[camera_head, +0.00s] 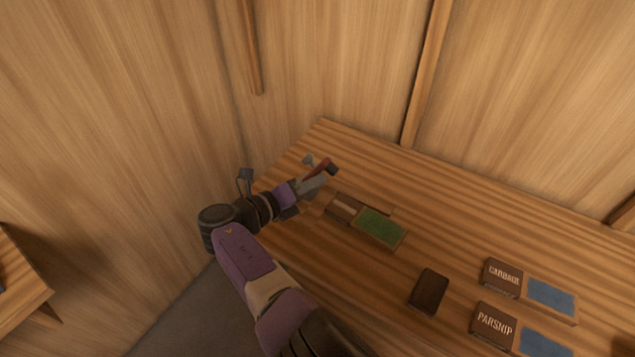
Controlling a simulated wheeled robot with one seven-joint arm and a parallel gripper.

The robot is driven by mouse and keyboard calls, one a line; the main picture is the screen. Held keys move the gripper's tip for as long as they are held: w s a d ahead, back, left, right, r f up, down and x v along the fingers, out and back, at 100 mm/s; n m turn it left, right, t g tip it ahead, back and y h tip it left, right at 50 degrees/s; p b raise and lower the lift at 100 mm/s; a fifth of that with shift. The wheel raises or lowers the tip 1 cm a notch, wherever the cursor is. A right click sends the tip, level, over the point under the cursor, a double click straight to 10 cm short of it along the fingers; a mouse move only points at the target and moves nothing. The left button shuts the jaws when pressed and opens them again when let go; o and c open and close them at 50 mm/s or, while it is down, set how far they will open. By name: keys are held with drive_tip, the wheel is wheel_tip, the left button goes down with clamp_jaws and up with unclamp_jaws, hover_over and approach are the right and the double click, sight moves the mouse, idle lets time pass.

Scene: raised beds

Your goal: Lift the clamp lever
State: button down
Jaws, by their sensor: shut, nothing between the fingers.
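What looks like the clamp lever, a small reddish bar (322,169) with a dark end, sits near the far left corner of the wooden bench (450,215). A small grey knob-like part (309,160) shows just beside it. My gripper (317,182) is at the lever's near side, close to it, with its fingers shut and nothing held. Whether the fingers touch the lever cannot be told. My gripper partly hides the clamp's lower part, and the lever's tilt is hard to read.
A tray with a brown block and green panel (379,229) lies right of my gripper. A dark block (428,291) stands nearer. Blocks marked CABBAGE (502,278) and PARSNIP (493,325) sit by blue panels at right. Wooden walls (330,60) close off the back and left.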

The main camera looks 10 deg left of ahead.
drive_tip(key=shift+w+a+r+b, duration=0.25)
drive_tip(key=shift+a+r+b, duration=0.15)
drive_tip(key=shift+a+r, duration=0.25)
drive_tip(key=shift+a+r, duration=0.1)
drive_tip(key=shift+a, duration=0.1)
idle(0.4)
